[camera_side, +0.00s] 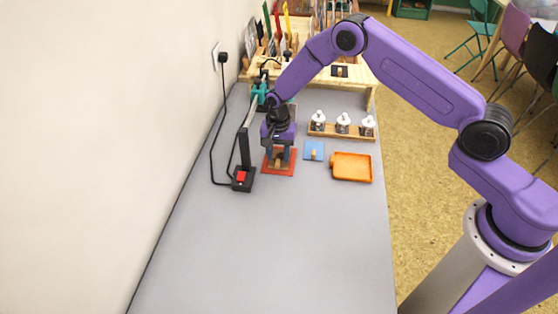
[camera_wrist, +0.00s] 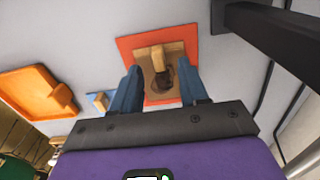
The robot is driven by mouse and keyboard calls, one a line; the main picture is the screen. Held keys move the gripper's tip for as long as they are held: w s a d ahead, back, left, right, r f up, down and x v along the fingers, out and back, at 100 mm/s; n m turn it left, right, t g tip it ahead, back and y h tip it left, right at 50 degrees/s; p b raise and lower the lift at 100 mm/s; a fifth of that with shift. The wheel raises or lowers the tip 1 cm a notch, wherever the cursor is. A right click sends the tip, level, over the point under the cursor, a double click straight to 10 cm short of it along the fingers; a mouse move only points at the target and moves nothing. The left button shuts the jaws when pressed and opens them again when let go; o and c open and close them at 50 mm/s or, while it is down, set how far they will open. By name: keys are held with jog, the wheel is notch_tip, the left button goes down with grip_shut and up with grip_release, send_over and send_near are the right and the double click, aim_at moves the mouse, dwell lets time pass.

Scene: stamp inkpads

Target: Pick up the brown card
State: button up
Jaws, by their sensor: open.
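The brown card (camera_wrist: 178,58) lies on a red-orange square mat (camera_wrist: 130,45), with a light wooden grip block standing on it and a dark round patch on its face. In the side view the brown card (camera_side: 280,165) shows small below my gripper (camera_side: 279,156). In the wrist view my gripper (camera_wrist: 161,82) is open, its two blue-grey fingers on either side of the card area. Nothing is held. Whether the fingertips touch the card or hover just above it, I cannot tell.
A blue card (camera_side: 314,150) with a small wooden grip and an orange tray (camera_side: 351,167) lie to the right. A wooden rack (camera_side: 341,131) of white-topped jars is behind. A black stand with a red switch (camera_side: 241,177) is close left. The front table is clear.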

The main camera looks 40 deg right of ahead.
jog(key=shift+f, duration=0.75)
jog(key=shift+c, duration=0.3)
grip_shut()
